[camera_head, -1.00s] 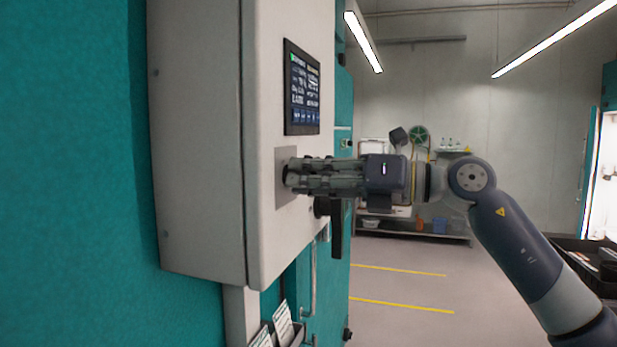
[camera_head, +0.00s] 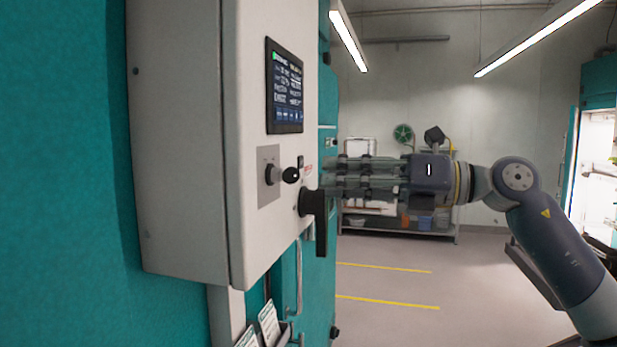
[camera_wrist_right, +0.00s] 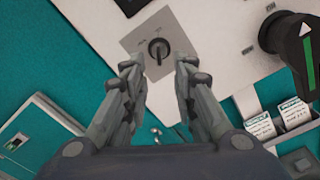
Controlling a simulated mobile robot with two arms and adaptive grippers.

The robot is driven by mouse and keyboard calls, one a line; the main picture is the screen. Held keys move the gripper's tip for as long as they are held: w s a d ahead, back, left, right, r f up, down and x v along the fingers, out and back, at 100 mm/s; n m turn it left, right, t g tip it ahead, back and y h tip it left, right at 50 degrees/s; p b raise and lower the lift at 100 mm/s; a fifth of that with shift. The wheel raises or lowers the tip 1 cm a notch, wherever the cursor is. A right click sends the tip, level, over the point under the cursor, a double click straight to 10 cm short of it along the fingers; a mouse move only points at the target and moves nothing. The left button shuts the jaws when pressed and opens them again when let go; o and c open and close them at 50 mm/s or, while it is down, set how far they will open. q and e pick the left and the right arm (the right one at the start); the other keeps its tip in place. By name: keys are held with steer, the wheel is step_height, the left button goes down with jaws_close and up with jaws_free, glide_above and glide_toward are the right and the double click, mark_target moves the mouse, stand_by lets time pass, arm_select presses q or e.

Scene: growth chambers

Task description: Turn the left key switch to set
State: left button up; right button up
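The key switch (camera_head: 282,174) is a black knob on a grey square plate (camera_head: 267,190), on the front of the pale control box (camera_head: 275,225). In the right wrist view the knob (camera_wrist_right: 158,48) sits on its plate (camera_wrist_right: 178,38), beyond the fingertips; small labels by it are too small to read. My right gripper (camera_head: 330,178) points at the box front and is apart from the switch in the head view. In the right wrist view its two fingers (camera_wrist_right: 160,75) are spread with nothing between them. My left gripper is not in view.
A display (camera_head: 285,87) is above the switch. A large black handle (camera_head: 318,215) is below and right of it, also in the right wrist view (camera_wrist_right: 292,40). Card holders (camera_head: 268,328) hang below the box. Open floor lies to the right.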

steer(key=shift+v, duration=1.9)
